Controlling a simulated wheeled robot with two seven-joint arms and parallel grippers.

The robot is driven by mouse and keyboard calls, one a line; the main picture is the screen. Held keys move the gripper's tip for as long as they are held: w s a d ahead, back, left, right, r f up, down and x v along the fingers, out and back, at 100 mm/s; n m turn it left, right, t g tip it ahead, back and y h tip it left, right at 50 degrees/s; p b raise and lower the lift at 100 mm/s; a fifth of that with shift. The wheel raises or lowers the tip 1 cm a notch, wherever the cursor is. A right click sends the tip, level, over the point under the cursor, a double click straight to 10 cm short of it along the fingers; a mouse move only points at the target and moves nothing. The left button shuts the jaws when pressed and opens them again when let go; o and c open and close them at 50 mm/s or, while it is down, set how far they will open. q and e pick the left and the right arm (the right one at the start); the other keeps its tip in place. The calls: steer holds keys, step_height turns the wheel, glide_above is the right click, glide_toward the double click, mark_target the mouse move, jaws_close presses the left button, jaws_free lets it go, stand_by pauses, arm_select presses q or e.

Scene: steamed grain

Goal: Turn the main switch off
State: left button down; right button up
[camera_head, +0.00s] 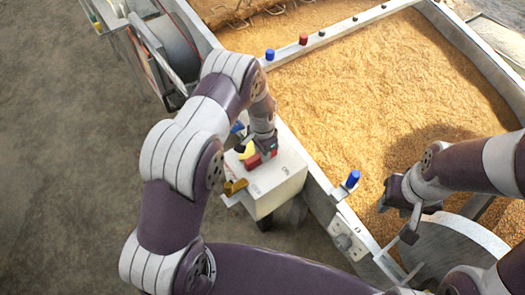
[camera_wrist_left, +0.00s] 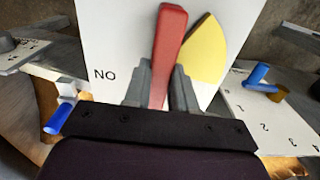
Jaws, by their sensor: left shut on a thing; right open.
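The main switch appears to be the red handle (camera_head: 262,159) on the white box (camera_head: 275,183) beside the grain bed. In the left wrist view, the red handle (camera_wrist_left: 170,40) stands nearly upright, leaning slightly right, beside a yellow sector (camera_wrist_left: 207,52) on the white panel (camera_wrist_left: 118,35). Letters reading "NO" show left of it. My left gripper (camera_head: 256,150) is shut on the red handle; in the wrist view its fingers (camera_wrist_left: 160,90) lie on either side of the lower handle. My right gripper (camera_head: 398,215) is open and apart from the switch, near the bed's lower right.
Blue (camera_head: 354,178) and red (camera_head: 303,39) knobs stand along the metal rims of the grain bed (camera_head: 350,85). A blue lever (camera_wrist_left: 256,76) sits by a numbered scale in the wrist view. Bare floor (camera_head: 70,150) lies left.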

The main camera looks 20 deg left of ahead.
arm_select(q)
steer(key=shift+s+f, duration=0.15)
steer(key=c, duration=0.9)
jaws_free()
step_height(320, 180, up, 13)
steer(key=shift+f, duration=0.1)
